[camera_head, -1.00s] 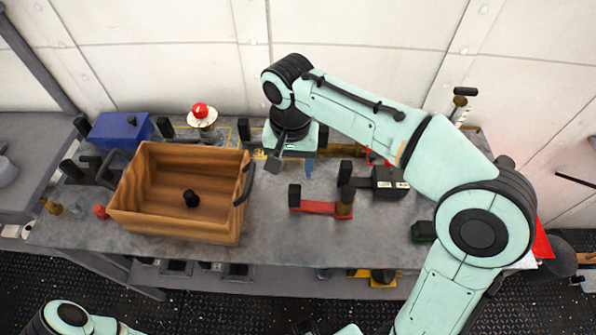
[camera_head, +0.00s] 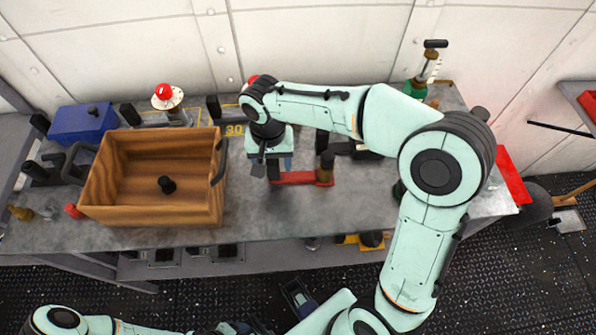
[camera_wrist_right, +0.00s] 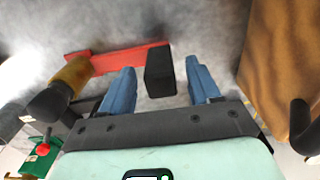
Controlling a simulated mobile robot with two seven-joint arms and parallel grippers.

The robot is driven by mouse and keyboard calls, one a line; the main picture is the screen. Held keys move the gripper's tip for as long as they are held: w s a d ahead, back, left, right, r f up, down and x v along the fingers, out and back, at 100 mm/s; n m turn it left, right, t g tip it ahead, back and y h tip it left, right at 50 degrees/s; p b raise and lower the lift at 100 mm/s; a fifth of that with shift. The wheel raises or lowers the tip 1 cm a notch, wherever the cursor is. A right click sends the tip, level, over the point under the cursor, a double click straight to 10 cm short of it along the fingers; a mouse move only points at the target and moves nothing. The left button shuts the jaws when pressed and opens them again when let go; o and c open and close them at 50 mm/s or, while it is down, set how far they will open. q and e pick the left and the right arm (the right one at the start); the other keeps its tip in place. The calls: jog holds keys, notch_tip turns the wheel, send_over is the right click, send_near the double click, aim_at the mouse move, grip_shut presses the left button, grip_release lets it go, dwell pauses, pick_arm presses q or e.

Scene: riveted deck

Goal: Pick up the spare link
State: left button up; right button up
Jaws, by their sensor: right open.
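A red bar (camera_head: 298,178) lies on the grey bench, with an upright black block (camera_head: 273,173) at its left end and a brown and black post (camera_head: 325,168) at its right end. It is the likeliest spare link, but I cannot tell for certain. My right gripper (camera_head: 274,160) points down over the left end. In the right wrist view its blue fingers (camera_wrist_right: 160,72) are open, with the black block (camera_wrist_right: 159,75) showing between them and a gap on each side. The red bar (camera_wrist_right: 115,60) shows beyond the tips. My left gripper does not show clearly.
A wooden crate (camera_head: 150,211) with a black knob inside stands left of my right gripper. A blue box (camera_head: 82,124) and a red-topped white fixture (camera_head: 168,97) are behind it.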

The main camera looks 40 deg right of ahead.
jog(key=shift+f, duration=0.85)
grip_shut()
jog(key=shift+r, duration=0.2)
